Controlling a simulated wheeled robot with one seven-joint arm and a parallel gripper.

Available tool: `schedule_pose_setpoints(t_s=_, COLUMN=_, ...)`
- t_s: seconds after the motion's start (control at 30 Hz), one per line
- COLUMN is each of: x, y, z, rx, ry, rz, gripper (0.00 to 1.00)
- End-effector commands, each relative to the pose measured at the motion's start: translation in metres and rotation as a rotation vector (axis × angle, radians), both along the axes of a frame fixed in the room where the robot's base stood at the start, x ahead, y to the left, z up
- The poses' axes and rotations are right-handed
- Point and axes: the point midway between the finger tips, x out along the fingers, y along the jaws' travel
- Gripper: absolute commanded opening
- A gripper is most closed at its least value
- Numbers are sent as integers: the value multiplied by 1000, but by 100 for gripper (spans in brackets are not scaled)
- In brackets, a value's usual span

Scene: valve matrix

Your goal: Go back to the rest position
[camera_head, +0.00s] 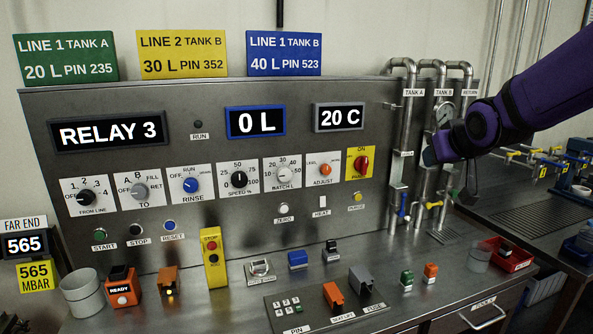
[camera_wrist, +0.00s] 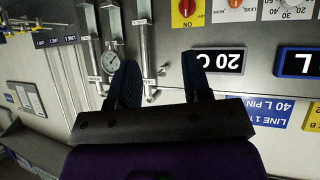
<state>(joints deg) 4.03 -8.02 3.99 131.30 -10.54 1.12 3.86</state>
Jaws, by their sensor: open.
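My gripper (camera_head: 430,153) is at the right of the panel in the head view, in front of the tank pipes, at the end of my purple arm. In the wrist view my gripper (camera_wrist: 160,85) shows two dark fingers spread apart with nothing between them. The wrist picture is upside down. The steel control panel (camera_head: 225,150) stands left of my gripper. Its displays read RELAY 3, 0 L and 20 C. A round gauge (camera_wrist: 110,62) on the pipes shows beside one finger in the wrist view. I cannot tell whether my gripper touches the pipes.
Blue and yellow valve handles (camera_head: 403,206) sit low on the pipes below my gripper. A red bin (camera_head: 508,254) and a grey cup (camera_head: 479,258) stand on the right of the bench. Several switches and small blocks line the bench front. A side bench (camera_head: 530,205) lies right.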

Motion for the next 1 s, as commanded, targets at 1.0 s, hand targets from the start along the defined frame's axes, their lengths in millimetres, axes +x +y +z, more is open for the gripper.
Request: schedule_pose_setpoints(t_s=1.0, x=-292, y=1, z=-9, rx=93, ry=510, rz=-87, gripper=45)
